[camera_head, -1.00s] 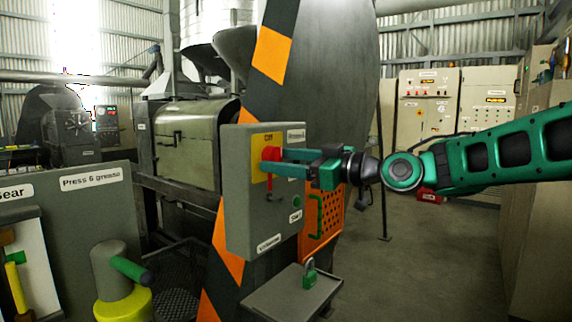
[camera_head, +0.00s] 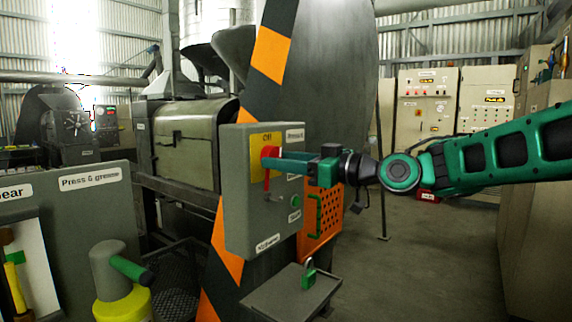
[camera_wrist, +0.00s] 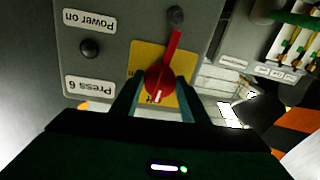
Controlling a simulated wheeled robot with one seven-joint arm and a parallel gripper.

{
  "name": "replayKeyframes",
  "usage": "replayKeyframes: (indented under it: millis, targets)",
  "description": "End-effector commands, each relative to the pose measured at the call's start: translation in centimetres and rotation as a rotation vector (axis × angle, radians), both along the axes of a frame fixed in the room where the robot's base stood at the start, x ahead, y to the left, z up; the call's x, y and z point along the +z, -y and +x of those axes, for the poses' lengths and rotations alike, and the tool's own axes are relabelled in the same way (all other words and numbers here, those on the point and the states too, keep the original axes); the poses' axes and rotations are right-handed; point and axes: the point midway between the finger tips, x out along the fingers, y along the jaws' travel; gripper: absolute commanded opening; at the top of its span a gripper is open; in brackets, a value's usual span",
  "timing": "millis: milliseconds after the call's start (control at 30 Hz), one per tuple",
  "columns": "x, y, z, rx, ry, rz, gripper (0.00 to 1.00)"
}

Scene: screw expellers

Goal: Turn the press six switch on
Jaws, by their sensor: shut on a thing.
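In the wrist view, the red knob (camera_wrist: 159,82) has a long handle slanting up and right, beside labels reading "Press 6" and "Power on". In the head view, red shows below the knob, under the fingers. My gripper (camera_head: 284,162) reaches in from the right. In the wrist view, its fingers (camera_wrist: 157,92) lie on both sides of the knob's hub, shut on it. The fingers partly hide the yellow plate.
A green padlock (camera_head: 309,275) rests on a small grey shelf (camera_head: 285,298) below the box. A green button (camera_head: 295,199) is on the box's right side. An orange perforated guard (camera_head: 322,212) stands behind. A yellow-and-grey grease unit (camera_head: 118,280) stands at lower left.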

Motion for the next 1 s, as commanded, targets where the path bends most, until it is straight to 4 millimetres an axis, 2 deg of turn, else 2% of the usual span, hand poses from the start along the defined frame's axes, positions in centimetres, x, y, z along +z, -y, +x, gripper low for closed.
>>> replayKeyframes:
  millis: [1000]
  targets:
    - [0.11, -0.25, -0.26, -0.001, -0.733, 0.577, 0.18]
